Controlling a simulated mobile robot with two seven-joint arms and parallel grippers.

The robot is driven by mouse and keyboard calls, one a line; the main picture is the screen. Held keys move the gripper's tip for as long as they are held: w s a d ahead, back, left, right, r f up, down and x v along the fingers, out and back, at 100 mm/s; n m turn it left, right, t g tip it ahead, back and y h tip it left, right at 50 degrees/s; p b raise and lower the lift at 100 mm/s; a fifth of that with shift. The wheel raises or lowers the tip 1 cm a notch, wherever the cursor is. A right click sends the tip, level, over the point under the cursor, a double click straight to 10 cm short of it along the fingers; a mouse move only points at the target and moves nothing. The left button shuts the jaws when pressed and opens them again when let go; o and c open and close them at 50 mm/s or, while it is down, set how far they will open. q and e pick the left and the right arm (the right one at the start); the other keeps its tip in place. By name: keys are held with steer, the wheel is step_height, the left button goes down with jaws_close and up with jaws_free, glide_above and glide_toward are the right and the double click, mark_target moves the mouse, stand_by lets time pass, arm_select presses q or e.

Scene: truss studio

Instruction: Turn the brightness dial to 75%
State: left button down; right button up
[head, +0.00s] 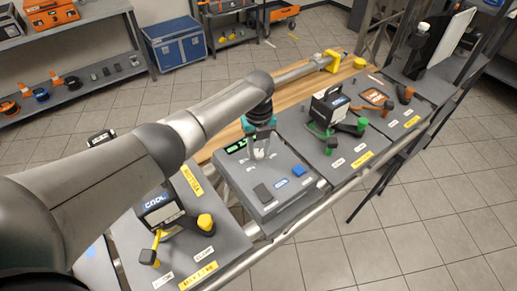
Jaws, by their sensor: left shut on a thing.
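A grey control box (287,161) sits on the bench in the middle of the head view. It has a small green-lit display (237,146) at its back left corner. My left gripper (261,153) points down onto the box top, just right of the display. It is shut on the brightness dial, which its fingers mostly hide. The dial's pointer and the reading on the display are too small to make out. My right gripper is not in view.
The box also carries a dark pad (262,193) and a blue button (299,170). A panel with a yellow knob (205,222) lies at the left, partly under my arm. A panel with green knobs (356,126) lies to the right. The tiled floor in front is clear.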

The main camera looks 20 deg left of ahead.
mark_target(258, 152)
arm_select(q)
steer(key=shift+m, duration=0.6)
steer(key=shift+c, duration=2.4)
jaws_free()
step_height(258, 152, up, 15)
steer(key=shift+r, duration=0.15)
